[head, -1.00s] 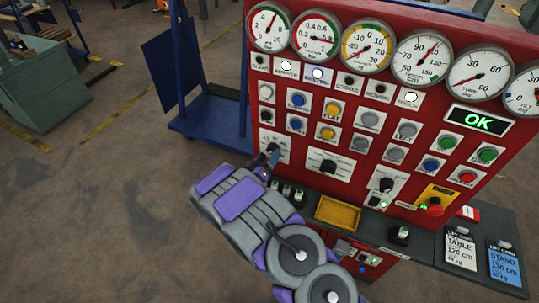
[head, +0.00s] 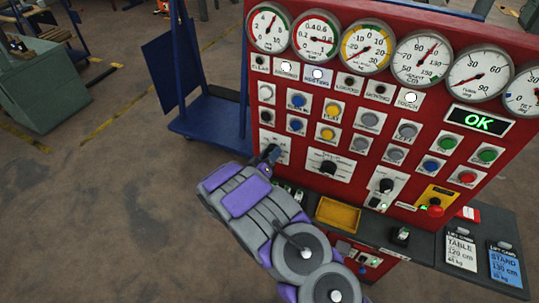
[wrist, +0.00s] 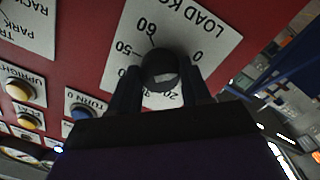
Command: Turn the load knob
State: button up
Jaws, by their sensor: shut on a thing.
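The load knob (wrist: 160,70) is a round dark knob on a white plate (wrist: 203,28) marked "LOAD" with numbers around it, seen upside down in the wrist view. My gripper (wrist: 163,88) has one dark finger on each side of the knob and is shut on it. In the head view my gripper (head: 271,156) reaches the left edge of the red panel, and the arm hides part of the load plate (head: 282,146). The knob itself is mostly covered there.
The red panel (head: 340,202) carries gauges, coloured buttons and two other dark knobs, one at the middle (head: 328,167) and one further right (head: 386,185). A green "OK" display (head: 479,120) is lit. A yellow tray (head: 338,214) sits on the shelf below. Open floor lies left.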

jog(key=shift+c, duration=1.1)
jog(key=shift+s+f+m+y+b, duration=0.1)
jog(key=shift+m+y+b, duration=0.3)
jog(key=shift+m+b, duration=4.35)
jog(key=shift+s+f+m+y+b, duration=0.1)
jog(key=shift+m+y+b, duration=0.9)
jog(key=shift+m, duration=6.95)
jog(key=shift+h+b, duration=0.55)
jog(key=shift+h, duration=0.05)
